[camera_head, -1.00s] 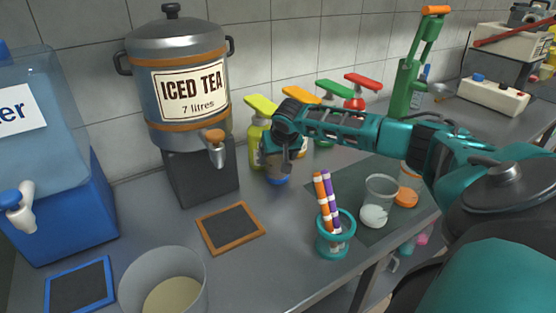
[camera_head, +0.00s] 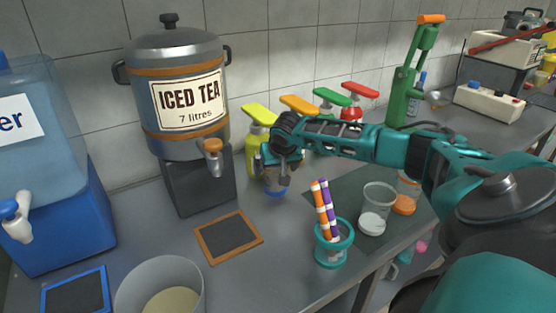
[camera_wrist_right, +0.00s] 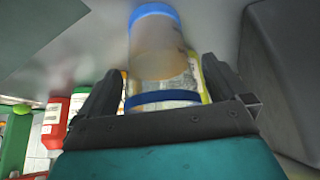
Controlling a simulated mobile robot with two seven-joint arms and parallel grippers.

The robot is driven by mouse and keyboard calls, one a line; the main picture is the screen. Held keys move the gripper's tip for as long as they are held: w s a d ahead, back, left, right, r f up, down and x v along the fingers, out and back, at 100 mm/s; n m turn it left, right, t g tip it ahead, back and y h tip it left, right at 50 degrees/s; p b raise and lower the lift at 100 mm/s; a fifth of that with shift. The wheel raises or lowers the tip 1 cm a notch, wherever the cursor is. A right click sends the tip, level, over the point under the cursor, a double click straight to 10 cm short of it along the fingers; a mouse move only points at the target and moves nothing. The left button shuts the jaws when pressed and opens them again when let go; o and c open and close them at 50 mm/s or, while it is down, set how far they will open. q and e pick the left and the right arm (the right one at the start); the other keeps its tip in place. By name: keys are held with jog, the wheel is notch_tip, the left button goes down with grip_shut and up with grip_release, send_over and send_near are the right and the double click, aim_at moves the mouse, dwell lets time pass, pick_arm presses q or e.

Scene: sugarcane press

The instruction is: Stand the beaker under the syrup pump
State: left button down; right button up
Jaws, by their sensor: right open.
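A clear beaker with a blue base (camera_head: 277,193) stands on the counter in front of the yellow pump bottle (camera_head: 254,150) and the orange-topped pump (camera_head: 299,105). In the right wrist view the beaker (camera_wrist_right: 157,50) has blue bands at both ends and sits between my fingers. My right gripper (camera_head: 280,160) is open around the beaker, pointing down; it also shows in the right wrist view (camera_wrist_right: 163,85). The gripper hides the beaker's upper part in the head view. Whether the beaker is directly under a nozzle is hard to tell. My left gripper is out of view.
Green (camera_head: 331,97) and red (camera_head: 359,90) pumps stand to the right. The iced tea urn (camera_head: 180,95) is on a dark block (camera_head: 198,184) at left. A teal pen cup (camera_head: 333,250) and a clear cup (camera_head: 378,198) stand in front. A framed slate (camera_head: 230,236) lies left.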

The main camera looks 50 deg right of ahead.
jog(key=p+v, duration=0.1)
jog(key=v, duration=1)
jog(key=shift+r, duration=0.3)
jog(key=shift+s+a, duration=0.1)
